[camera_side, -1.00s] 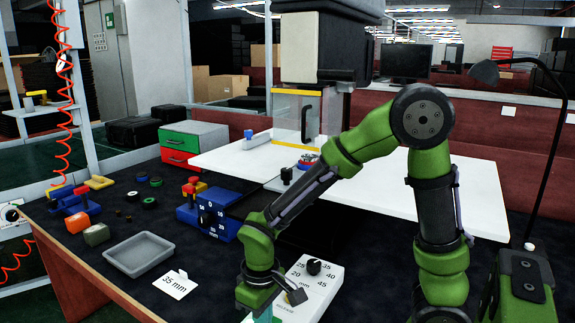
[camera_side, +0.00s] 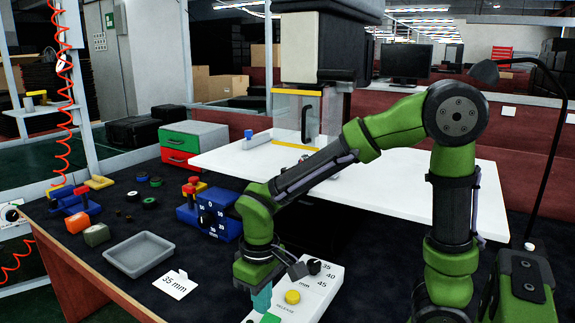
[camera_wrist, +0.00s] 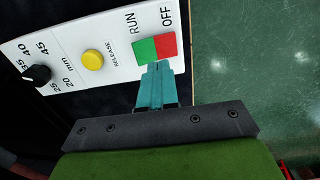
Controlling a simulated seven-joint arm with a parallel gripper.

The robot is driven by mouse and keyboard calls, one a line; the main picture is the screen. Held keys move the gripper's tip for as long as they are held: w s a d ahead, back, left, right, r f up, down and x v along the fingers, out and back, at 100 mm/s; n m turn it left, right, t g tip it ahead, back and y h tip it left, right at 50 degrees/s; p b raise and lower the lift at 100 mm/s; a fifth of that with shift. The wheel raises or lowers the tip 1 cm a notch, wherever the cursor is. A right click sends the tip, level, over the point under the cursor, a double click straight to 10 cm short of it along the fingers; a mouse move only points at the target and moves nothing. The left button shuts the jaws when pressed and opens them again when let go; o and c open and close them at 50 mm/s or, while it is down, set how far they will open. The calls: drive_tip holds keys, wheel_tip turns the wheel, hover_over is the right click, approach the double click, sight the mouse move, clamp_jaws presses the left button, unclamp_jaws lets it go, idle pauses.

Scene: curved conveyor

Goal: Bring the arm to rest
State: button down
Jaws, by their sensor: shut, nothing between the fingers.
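My gripper (camera_side: 262,300) is over the near end of the white control box, with its teal fingers pointing down. In the wrist view the fingers (camera_wrist: 157,68) are shut together with nothing between them. Their tips appear at the lower edge of the green RUN button (camera_wrist: 146,49) and the red OFF button (camera_wrist: 166,45). I cannot tell whether they touch the buttons. The control box (camera_side: 325,290) also has a black knob (camera_wrist: 37,75) and a yellow RELEASE button (camera_wrist: 93,60).
A grey tray (camera_side: 140,272), a "35 mm" card (camera_side: 176,284) and a blue gauge block (camera_side: 213,228) are left of my gripper. A white table (camera_side: 395,190) stands behind my arm. Orange and olive blocks sit near the left table edge.

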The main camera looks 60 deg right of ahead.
drive_tip(key=shift+r, duration=0.75)
drive_tip(key=shift+a+f, duration=0.1)
drive_tip(key=shift+f, duration=0.05)
drive_tip(key=s+d+r+m+t+y, duration=0.1)
drive_tip(key=s+d+r+m+t, duration=0.1)
drive_tip(key=r, duration=0.3)
drive_tip(key=s+d+r+m+t+y, duration=0.1)
drive_tip(key=s+r+m+t, duration=0.1)
drive_tip(key=s+r+t, duration=0.2)
drive_tip(key=shift+d+r+t, duration=0.35)
drive_tip(key=shift+r+t, duration=0.25)
drive_tip(key=shift+r, duration=0.2)
